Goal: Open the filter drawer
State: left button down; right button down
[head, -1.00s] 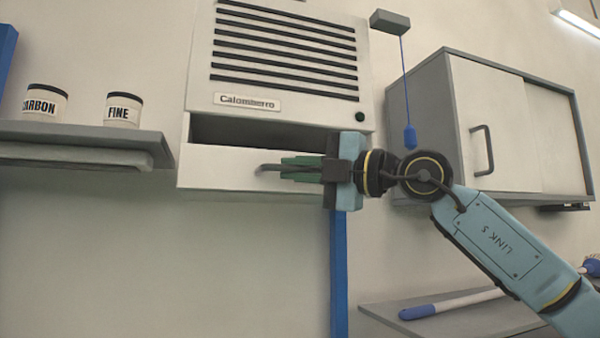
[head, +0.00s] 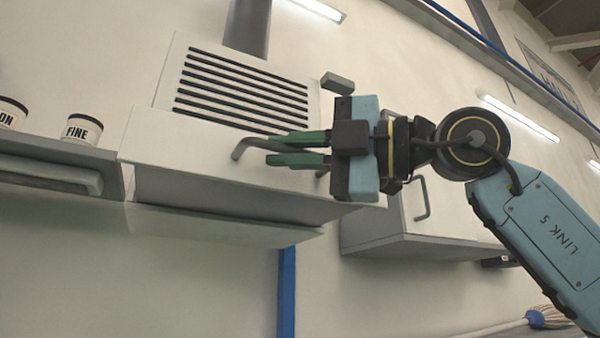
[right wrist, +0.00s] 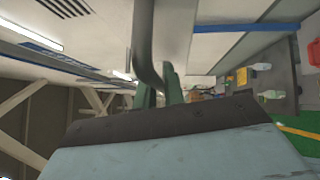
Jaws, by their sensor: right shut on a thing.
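The filter drawer (head: 165,140) is a white front on the louvred wall unit (head: 172,70). It stands out from the unit, and its grey underside shows. Its inside is hidden from this low angle. My right gripper (head: 272,150) has its green fingers shut on the dark bent drawer handle (head: 240,150). In the right wrist view the handle (right wrist: 145,45) runs down between the fingers (right wrist: 157,88). My left gripper is not in view.
A shelf (head: 60,152) at the left holds a FINE jar (head: 82,128) and another jar (head: 10,112). A wall cabinet (head: 450,215) hangs at the right behind my arm. A mop head (head: 548,317) shows low at the right.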

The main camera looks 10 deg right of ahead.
jog(key=shift+s, duration=0.2)
jog(key=c, duration=1.5)
grip_release()
jog(key=shift+d, duration=0.15)
jog(key=b+v, duration=0.3)
jog(key=v, duration=1)
jog(key=shift+d, duration=0.1)
